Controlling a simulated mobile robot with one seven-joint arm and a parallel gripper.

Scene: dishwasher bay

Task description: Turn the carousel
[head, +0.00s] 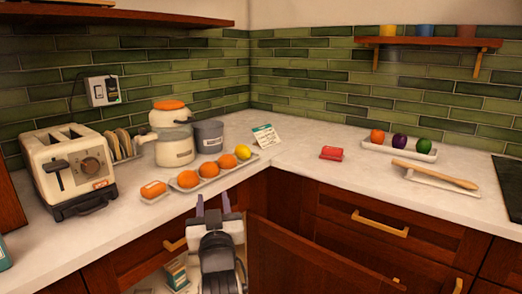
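My gripper (213,203) is in the lower middle of the head view, in front of the corner of the counter. Its two dark fingers point up and stand apart, with nothing seen between them. Below it, in the open corner cabinet, a pale surface (150,290) shows at the bottom edge, which looks like part of the carousel. A small box with a label (177,272) stands there, left of my arm. My arm and gripper hide most of the cabinet's inside, so I cannot tell how the carousel is turned or whether anything touches it.
A wooden cabinet door (300,262) stands open right of my arm. On the counter above are a toaster (70,168), a tray of oranges (205,178), a blender-like jar (172,135), a red block (331,153) and a rolling pin (435,174). Drawer handles (380,224) jut out at right.

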